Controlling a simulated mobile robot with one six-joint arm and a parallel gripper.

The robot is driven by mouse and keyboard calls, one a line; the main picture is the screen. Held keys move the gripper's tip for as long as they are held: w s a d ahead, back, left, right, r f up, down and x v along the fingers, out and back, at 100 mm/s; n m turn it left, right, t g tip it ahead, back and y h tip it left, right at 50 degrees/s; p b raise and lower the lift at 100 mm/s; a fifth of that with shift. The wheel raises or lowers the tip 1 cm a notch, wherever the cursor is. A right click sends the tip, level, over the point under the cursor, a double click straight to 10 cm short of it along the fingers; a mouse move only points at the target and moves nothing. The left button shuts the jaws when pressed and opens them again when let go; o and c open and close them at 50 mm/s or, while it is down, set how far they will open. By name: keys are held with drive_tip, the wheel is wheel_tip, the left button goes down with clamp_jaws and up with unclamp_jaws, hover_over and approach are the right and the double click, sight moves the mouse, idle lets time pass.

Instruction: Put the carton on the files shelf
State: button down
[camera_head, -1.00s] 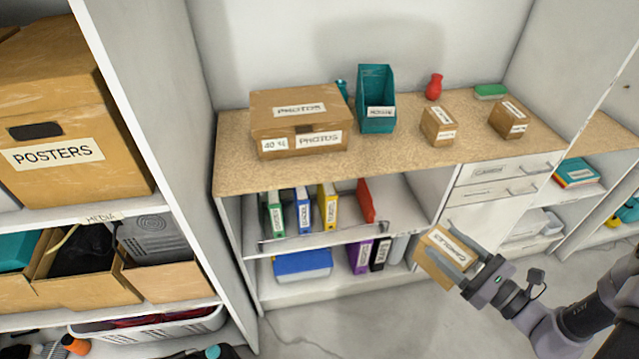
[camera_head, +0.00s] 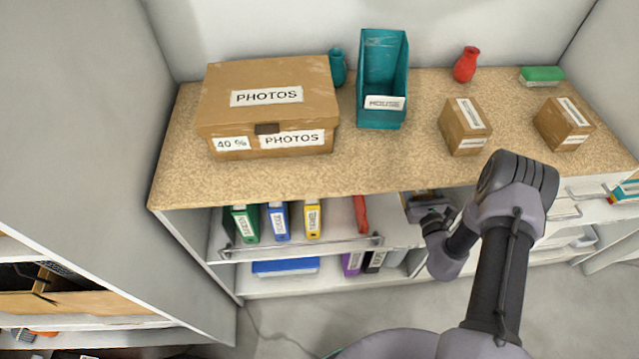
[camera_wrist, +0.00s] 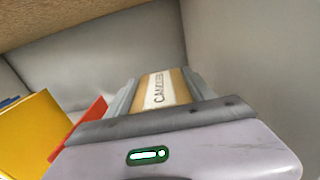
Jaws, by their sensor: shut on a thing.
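The carton (camera_wrist: 178,84) is brown with a white label and sits between my gripper's two fingers in the wrist view. My gripper (camera_wrist: 161,92) is shut on it. In the head view my gripper (camera_head: 425,203) reaches under the worktop into the right part of the files shelf (camera_head: 335,238). There the carton is mostly hidden by my arm and the worktop edge. Green (camera_head: 245,224), blue (camera_head: 278,221) and yellow (camera_head: 312,219) binders and a red file (camera_head: 360,214) stand to the left. I cannot tell whether the carton touches the shelf board.
The files shelf has a low front rail (camera_head: 300,247). On the worktop (camera_head: 390,165) above are a PHOTOS box (camera_head: 268,115), a teal holder (camera_head: 382,85), two small cartons (camera_head: 466,127) (camera_head: 565,124) and a red vase (camera_head: 466,65). Free room shows right of the red file.

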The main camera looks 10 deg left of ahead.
drive_tip(key=shift+w+f, duration=0.15)
drive_tip(key=shift+w, duration=0.05)
wheel_tip(320, 180, down, 10)
drive_tip(key=b, duration=0.5)
drive_tip(key=shift+s+d+f, duration=0.1)
drive_tip(key=shift+s, duration=0.05)
drive_tip(key=shift+r, duration=0.2)
drive_tip(key=shift+c, duration=1.8)
unclamp_jaws()
drive_tip(key=shift+f, duration=0.2)
drive_tip(key=shift+r, duration=0.2)
drive_tip(key=p+v, duration=0.5)
drive_tip(key=v, duration=0.6)
drive_tip(key=shift+s+r, duration=0.1)
drive_tip(key=shift+s, duration=0.45)
